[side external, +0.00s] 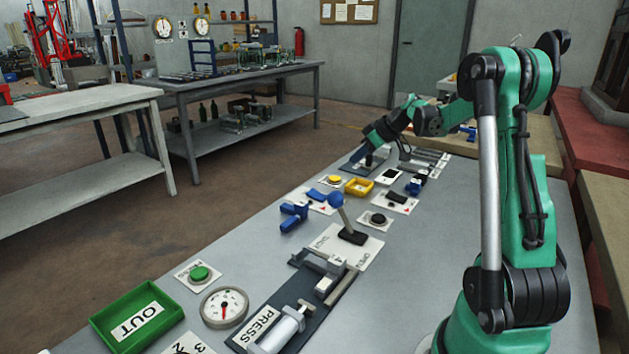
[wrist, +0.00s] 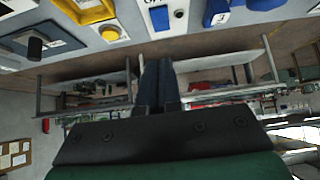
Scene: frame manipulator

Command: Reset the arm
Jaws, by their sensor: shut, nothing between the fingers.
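My green arm stands at the right of the side external view and reaches toward the far end of the grey worktop. My gripper (side external: 362,157) is at the far end of the panel, low near a dark plate with a small lever, beyond the yellow button (side external: 334,180) and the yellow bin (side external: 360,187). I cannot tell in that view whether it touches anything. In the wrist view, my gripper's dark fingers (wrist: 152,78) are together with nothing between them. The yellow bin (wrist: 88,8) and yellow button (wrist: 110,33) show at the top of that view.
Blue parts (side external: 293,215) lie near the left edge. A shelved bench (side external: 240,82) stands behind, across open floor.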

